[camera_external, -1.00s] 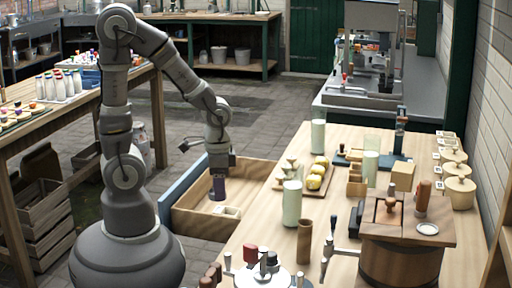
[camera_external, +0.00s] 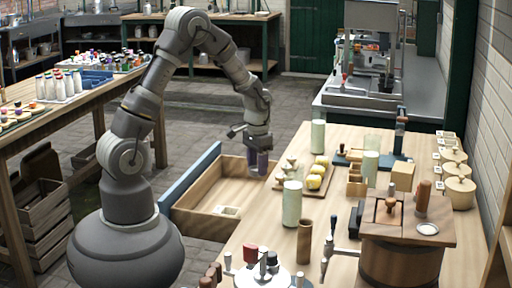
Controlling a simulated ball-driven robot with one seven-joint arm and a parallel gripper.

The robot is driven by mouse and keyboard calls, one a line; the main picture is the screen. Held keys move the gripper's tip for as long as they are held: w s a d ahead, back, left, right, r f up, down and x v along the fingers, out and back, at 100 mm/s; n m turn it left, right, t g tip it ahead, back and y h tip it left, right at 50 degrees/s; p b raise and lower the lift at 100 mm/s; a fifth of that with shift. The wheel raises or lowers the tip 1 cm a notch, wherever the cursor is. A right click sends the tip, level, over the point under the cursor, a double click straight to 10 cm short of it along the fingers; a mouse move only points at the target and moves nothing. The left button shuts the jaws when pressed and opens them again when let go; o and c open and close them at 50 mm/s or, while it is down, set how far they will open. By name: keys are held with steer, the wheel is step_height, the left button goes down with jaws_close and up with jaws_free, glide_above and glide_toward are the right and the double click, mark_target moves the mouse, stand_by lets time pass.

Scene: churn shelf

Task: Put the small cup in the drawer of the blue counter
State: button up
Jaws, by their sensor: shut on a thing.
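The drawer (camera_external: 207,187) is pulled out from the left side of the wood-topped counter (camera_external: 335,215). Its blue front panel (camera_external: 190,180) faces left, and its open inside shows. My gripper (camera_external: 258,164) points down above the drawer's far right end, close to the counter edge.
A small cream item (camera_external: 227,210) lies in the drawer near its front right. A tray of yellow items (camera_external: 316,178), pale green cylinders (camera_external: 292,203) and a brown cup (camera_external: 304,240) stand on the counter near its left edge. The drawer's left part is clear.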

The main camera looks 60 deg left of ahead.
steer(key=w+a+f+n+p, duration=0.1)
steer(key=w+a+f+n, duration=0.2)
steer(key=a, duration=0.4)
steer(key=p, duration=0.2)
glide_toward(246, 204)
step_height(246, 204, down, 6)
steer(key=b, duration=0.4)
steer(key=shift+f, duration=0.15)
steer(key=shift+f, duration=0.25)
steer(key=o, duration=1)
steer(key=shift+r, duration=0.1)
step_height(246, 204, up, 12)
steer(key=p, duration=0.4)
steer(key=shift+r+p, duration=0.15)
steer(key=shift+p, duration=0.2)
